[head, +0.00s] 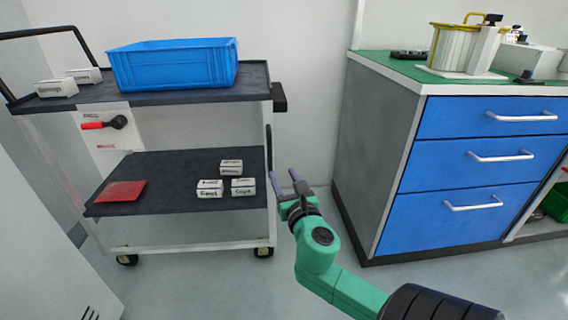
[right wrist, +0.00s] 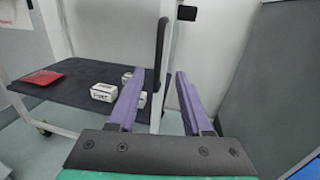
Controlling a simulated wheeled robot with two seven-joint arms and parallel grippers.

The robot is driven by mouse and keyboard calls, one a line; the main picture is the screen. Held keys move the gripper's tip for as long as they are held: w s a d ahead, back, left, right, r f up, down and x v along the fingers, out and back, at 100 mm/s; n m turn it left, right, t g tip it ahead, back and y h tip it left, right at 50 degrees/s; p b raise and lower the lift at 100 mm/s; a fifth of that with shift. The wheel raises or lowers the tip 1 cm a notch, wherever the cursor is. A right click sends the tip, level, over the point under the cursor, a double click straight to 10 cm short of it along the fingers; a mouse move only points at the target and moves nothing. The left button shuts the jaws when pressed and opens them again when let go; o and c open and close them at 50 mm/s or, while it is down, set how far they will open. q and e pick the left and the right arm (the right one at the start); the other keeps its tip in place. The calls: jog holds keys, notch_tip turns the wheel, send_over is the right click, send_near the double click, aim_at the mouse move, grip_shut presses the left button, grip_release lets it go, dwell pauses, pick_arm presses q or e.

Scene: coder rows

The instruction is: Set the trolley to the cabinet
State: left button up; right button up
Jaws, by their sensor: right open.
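The trolley (head: 88,103) stands at the left of the head view, with two dark shelves and a white frame. A vertical black handle (head: 268,150) is on its right side; the handle also shows in the right wrist view (right wrist: 161,50). The cabinet (head: 374,150), grey-sided with blue drawers and a green top, stands at the right, with a gap between the two. My right gripper (head: 284,173) is open and empty in that gap, just right of the handle. In the right wrist view the handle appears beyond the purple fingers, near the left fingertip. My left gripper is not in view.
A blue crate (head: 175,70) and small white boxes (head: 57,88) are on the top shelf. A red tray (head: 121,191) and several white boxes (head: 209,188) are on the lower shelf. A yellow container (head: 452,48) stands on the cabinet. The floor before the gap is clear.

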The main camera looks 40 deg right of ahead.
aim_at(270, 151)
jog(key=b+x, duration=0.2)
jog(key=x, duration=1.1)
jog(key=shift+w+f+b, duration=0.1)
jog(key=shift+w+b, duration=0.1)
jog(key=shift+b, duration=0.1)
jog(key=shift+w+d, duration=0.3)
jog(key=shift+w, duration=0.2)
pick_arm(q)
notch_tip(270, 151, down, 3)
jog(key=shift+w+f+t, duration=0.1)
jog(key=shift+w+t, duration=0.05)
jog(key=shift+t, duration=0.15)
pick_arm(e)
grip_shut()
